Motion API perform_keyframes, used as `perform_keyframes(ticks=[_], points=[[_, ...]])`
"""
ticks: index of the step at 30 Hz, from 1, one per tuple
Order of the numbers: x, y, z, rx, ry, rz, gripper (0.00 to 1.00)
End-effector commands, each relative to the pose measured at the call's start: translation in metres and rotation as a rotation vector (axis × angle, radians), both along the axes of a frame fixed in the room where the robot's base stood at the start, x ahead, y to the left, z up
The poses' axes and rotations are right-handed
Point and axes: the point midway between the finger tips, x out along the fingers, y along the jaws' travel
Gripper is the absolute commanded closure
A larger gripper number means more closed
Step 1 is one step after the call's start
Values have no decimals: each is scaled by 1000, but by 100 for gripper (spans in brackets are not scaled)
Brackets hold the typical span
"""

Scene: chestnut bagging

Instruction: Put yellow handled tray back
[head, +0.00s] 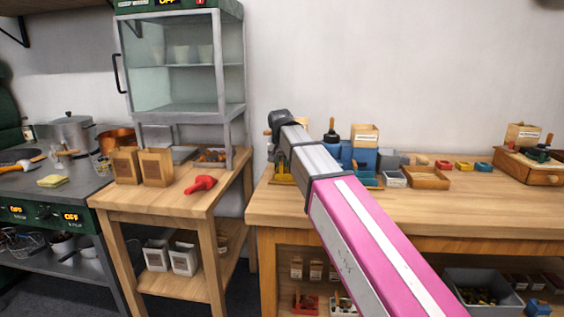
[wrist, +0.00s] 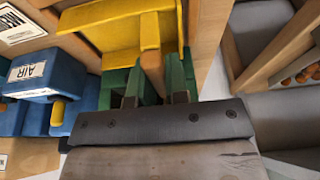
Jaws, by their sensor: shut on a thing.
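The yellow tray (wrist: 108,28) shows at the top of the wrist view, with a wooden handle (wrist: 150,45) pointing toward me. My gripper (wrist: 154,72) has its green fingers on both sides of this handle and is shut on it. In the head view a small part of the yellow tray (head: 283,176) shows at the left end of the right wooden table, below the end of my arm. My arm hides the gripper and most of the tray there. I cannot tell whether the tray rests on the table.
Blue bins (wrist: 38,75), one labelled AIR, stand close left of the tray in the wrist view. A wooden tray (head: 428,178) and small boxes sit further right on the table (head: 470,205). The left table (head: 150,200) holds a red scoop (head: 201,185) and a glass cabinet (head: 180,65).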

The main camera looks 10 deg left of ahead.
Motion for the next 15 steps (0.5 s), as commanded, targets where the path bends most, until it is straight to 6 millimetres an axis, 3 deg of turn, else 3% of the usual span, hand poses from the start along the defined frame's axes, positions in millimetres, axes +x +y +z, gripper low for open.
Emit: perform_keyframes(ticks=[4,5,6,7,15], points=[[0,0,-3,0,0,0,100],[0,0,-3,0,0,0,79],[0,0,-2,0,0,0,66],[0,0,-2,0,0,0,60],[0,0,-2,0,0,0,60]])
